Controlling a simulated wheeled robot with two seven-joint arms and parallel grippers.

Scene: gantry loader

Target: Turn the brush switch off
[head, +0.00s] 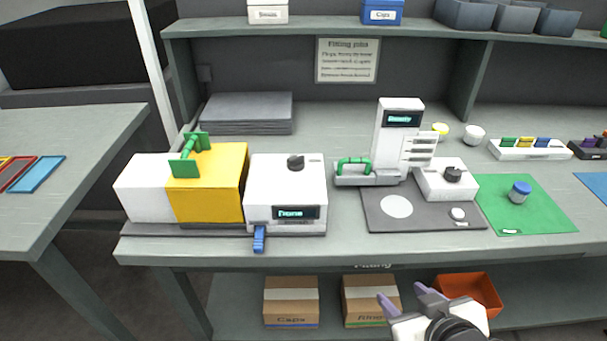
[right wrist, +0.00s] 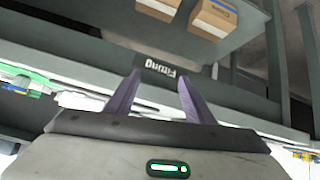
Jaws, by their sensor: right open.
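No control with a readable brush label shows, so I cannot tell which one is the brush switch. A white machine (head: 262,185) has a lit display, a black knob (head: 296,162) on top and a blue lever (head: 259,239) at its front. A second white box (head: 432,185), beside the tall unit with a lit display (head: 399,119), carries another black knob (head: 453,173). My right gripper (head: 405,295) is open and empty, low in front of the bench and well apart from both knobs. It also shows in the right wrist view (right wrist: 160,82). My left gripper is out of view.
A yellow housing (head: 222,185) with a green handle (head: 190,155) adjoins the first machine. A dark mat (head: 420,215) and a green mat (head: 550,205) with a blue-capped jar (head: 519,192) lie right. Boxes (head: 291,300) and an orange bin (head: 480,290) stand below the bench.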

